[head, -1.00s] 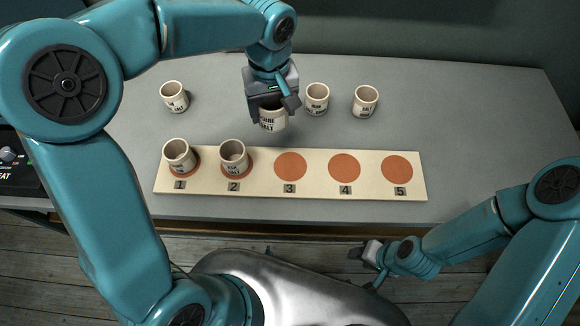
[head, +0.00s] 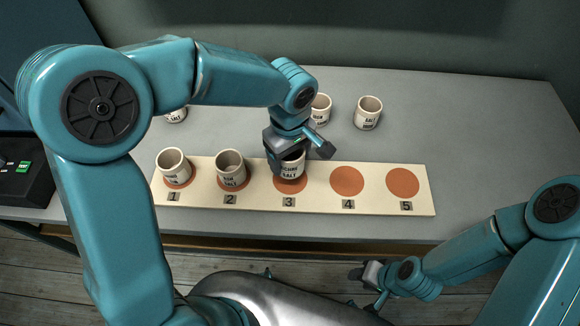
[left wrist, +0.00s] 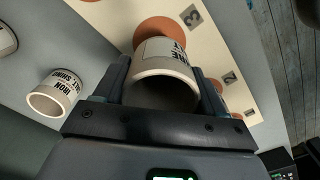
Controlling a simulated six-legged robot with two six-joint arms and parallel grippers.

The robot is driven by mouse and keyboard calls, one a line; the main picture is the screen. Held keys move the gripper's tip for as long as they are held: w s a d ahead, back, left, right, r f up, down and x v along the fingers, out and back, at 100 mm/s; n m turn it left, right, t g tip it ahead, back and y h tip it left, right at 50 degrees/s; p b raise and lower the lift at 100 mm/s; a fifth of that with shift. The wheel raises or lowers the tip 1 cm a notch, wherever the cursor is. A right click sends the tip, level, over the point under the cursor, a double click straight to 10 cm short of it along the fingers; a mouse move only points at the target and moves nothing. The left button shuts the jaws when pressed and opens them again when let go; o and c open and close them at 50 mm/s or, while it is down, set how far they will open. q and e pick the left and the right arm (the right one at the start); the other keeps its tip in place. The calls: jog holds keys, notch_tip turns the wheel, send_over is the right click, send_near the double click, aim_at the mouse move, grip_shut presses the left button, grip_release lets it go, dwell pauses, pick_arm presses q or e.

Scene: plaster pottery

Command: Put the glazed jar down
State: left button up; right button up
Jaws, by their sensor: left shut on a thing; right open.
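The glazed jar (head: 292,166) is a cream cup-shaped jar with a dark printed label ending in "SALT". It is at the orange disc (head: 291,187) marked 3 on the pale board; I cannot tell whether its base touches the disc. My left gripper (head: 297,155) is shut on the jar from above and behind. In the left wrist view the jar (left wrist: 163,83) sits between both fingers, its open mouth towards the camera. My right gripper (head: 368,274) is open and empty, low in front of the table edge.
Similar jars stand on disc 1 (head: 173,164) and disc 2 (head: 231,169). Discs 4 (head: 347,181) and 5 (head: 403,183) are bare. Behind the board stand more jars, one at the right (head: 368,112) and one beside my left arm (head: 320,107). The table's right side is clear.

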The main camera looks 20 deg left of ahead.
aim_at(289, 169)
pick_arm(q)
jog(key=shift+w+f, duration=0.1)
jog(key=shift+f, duration=2.6)
jog(key=shift+f+b, duration=0.2)
jog(key=shift+b, duration=0.1)
jog(key=o, duration=1.1)
jog(key=shift+o, duration=0.2)
notch_tip(289, 169, up, 12)
jog(key=shift+r+p, duration=0.25)
jog(key=shift+p, duration=0.15)
